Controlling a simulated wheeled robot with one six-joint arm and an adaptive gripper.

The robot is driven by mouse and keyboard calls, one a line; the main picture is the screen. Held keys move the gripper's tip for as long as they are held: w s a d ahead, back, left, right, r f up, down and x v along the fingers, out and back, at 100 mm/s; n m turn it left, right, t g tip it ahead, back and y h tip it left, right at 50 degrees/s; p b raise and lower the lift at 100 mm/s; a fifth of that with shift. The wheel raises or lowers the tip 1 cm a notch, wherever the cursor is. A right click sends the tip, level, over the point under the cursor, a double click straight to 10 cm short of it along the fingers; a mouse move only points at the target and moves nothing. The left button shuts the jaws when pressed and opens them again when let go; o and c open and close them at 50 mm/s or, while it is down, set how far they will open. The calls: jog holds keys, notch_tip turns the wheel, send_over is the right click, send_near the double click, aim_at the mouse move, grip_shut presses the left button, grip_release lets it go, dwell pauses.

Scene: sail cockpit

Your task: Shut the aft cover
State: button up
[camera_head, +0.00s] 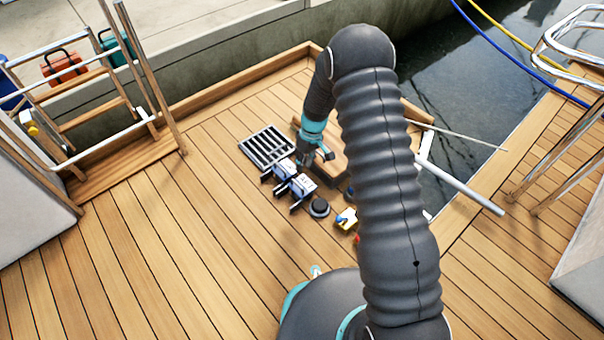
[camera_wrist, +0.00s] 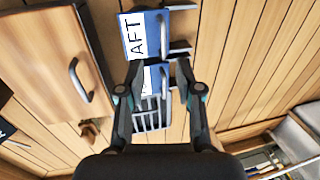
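A blue panel with a white label reading AFT (camera_wrist: 135,36) and a grey bar handle lies at the top middle of the wrist view. A second blue panel (camera_wrist: 170,82) with a handle sits just below it, its label mostly hidden by my finger. My gripper (camera_wrist: 160,72) is open and empty, its fingertips apart over this second panel, with AFT beyond them. In the head view, my gripper (camera_head: 322,157) is low over the deck beside two small white-and-blue units (camera_head: 283,168) (camera_head: 302,185). I cannot tell which is AFT or how far its cover stands open.
A slatted grate (camera_head: 265,147) lies behind the units. A black round fitting (camera_head: 319,207) and a yellow object (camera_head: 347,217) lie to their right. A wooden box with a metal handle (camera_wrist: 60,60) stands left in the wrist view. The deck at left (camera_head: 170,240) is clear.

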jog(key=shift+w+d+r, duration=0.15)
jog(key=shift+r, duration=0.75)
jog(key=shift+w+d+r, duration=0.1)
jog(key=shift+d+r, duration=0.05)
jog(key=shift+r, duration=0.7)
jog(key=s+d+r+m+g, duration=0.1)
jog(key=s+d+m, duration=0.15)
jog(key=s, duration=0.35)
jog(key=s+d+r+m+t+p, duration=0.1)
jog(key=s+d+r+t+p, duration=0.1)
jog(key=s+r, duration=0.7)
jog(key=s+d+r+m+t+h+p, duration=0.1)
jog(key=s+r, duration=0.8)
jog(key=r, duration=1.2)
jog(key=s+d+r+m+t+p, duration=0.3)
jog(key=s+d+r+t+p, duration=0.2)
jog(key=s+r, duration=0.4)
notch_tip(320, 180, up, 6)
jog(key=shift+d+f+h+p, duration=0.1)
jog(key=shift+d+h+p, duration=0.3)
jog(key=shift+d, duration=0.3)
